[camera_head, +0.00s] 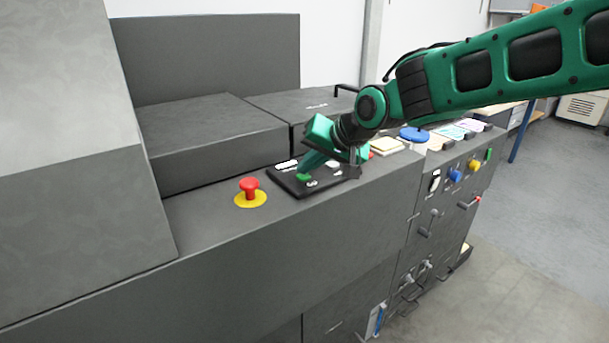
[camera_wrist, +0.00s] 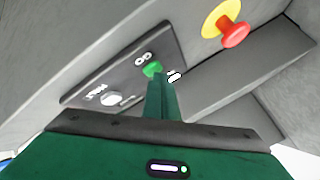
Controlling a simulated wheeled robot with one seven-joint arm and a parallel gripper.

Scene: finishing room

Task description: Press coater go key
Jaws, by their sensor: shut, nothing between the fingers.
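The coater's black key panel (camera_head: 290,185) lies on the grey machine top. Its green go key (camera_head: 304,177) is marked "GO" and also shows in the wrist view (camera_wrist: 153,68), partly covered by my fingers. My gripper (camera_head: 306,170) is shut and empty, pointing down over the panel with its fingertips at the green key. In the wrist view the fingertips (camera_wrist: 157,80) overlap the key's near edge; I cannot tell whether they press it. A white key (camera_wrist: 111,98) with its own label sits on the same panel.
A red mushroom button (camera_head: 249,187) on a yellow disc stands left of the panel. Raised grey housings (camera_head: 210,135) stand behind it. Blue and yellow knobs (camera_head: 455,175) and levers are on the front at right. Open floor (camera_head: 530,230) lies to the right.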

